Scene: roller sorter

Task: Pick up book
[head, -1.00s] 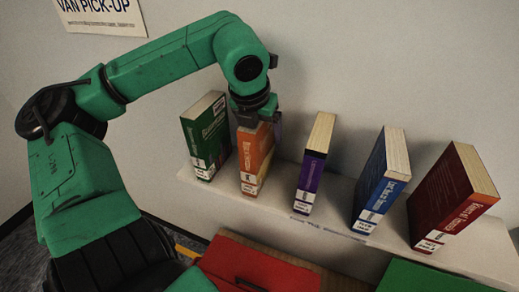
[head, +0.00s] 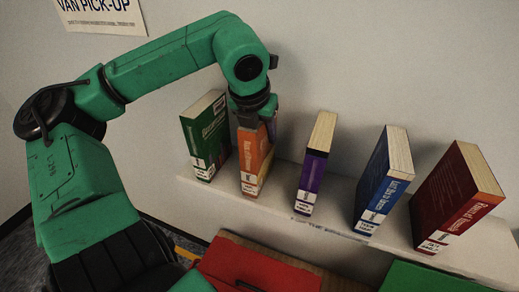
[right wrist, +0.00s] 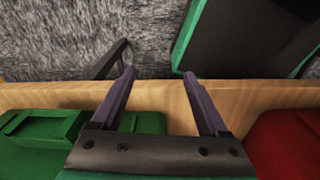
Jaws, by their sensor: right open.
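Several books stand upright in a row on a white shelf (head: 330,228) in the head view. They are a green book (head: 205,138), an orange book (head: 255,160), a purple book (head: 314,165), a blue book (head: 383,180) and a red book (head: 455,200). My left gripper (head: 256,121) is at the top of the orange book and hides its upper edge. A finger shows on the book's right side; I cannot tell whether the jaws grip it. My right gripper (right wrist: 155,78) is open and empty in the right wrist view, above a wooden edge.
A red bin (head: 258,268) and a green bin (head: 440,278) sit below the shelf. The right wrist view shows a green container (right wrist: 35,140) and a red one (right wrist: 290,140) beside a wooden edge (right wrist: 160,98). The wall is close behind the books.

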